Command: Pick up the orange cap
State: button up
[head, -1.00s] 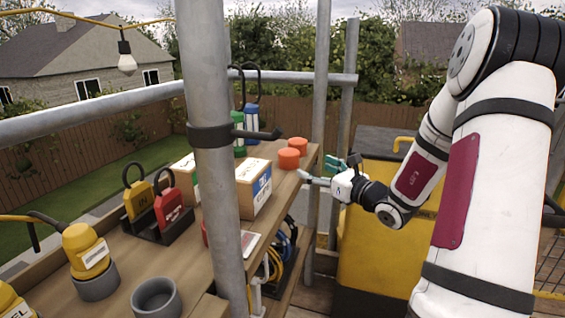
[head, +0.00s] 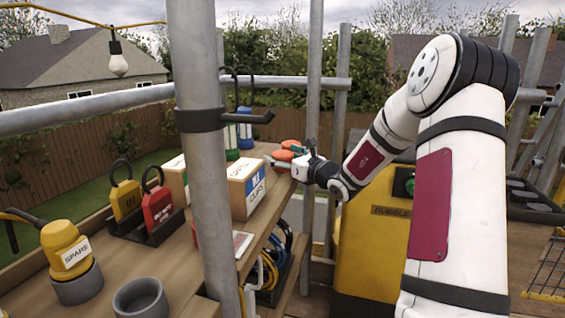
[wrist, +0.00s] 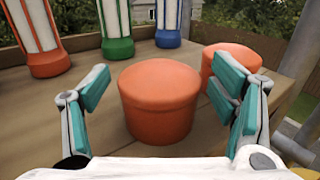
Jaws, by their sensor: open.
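Two orange round caps stand on the wooden shelf. In the wrist view the nearer orange cap (wrist: 158,108) is upright and sits between my gripper's fingers, with a visible gap on each side. The other orange cap (wrist: 234,58) is further back and to the right, partly behind the right finger. My gripper (wrist: 158,92) is open, with teal finger pads on both sides of the nearer cap. In the head view my gripper (head: 298,151) is at the shelf's far right end and partly covers the nearer cap (head: 282,156).
Red (wrist: 38,40), green (wrist: 116,28) and blue (wrist: 169,18) striped cylinders stand behind the caps. A cardboard box (head: 238,192) sits nearer along the shelf. A grey pole (head: 205,150) rises in front of the shelf. A yellow container (head: 372,245) stands to the right.

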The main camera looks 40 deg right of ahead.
jog(key=c, duration=1.2)
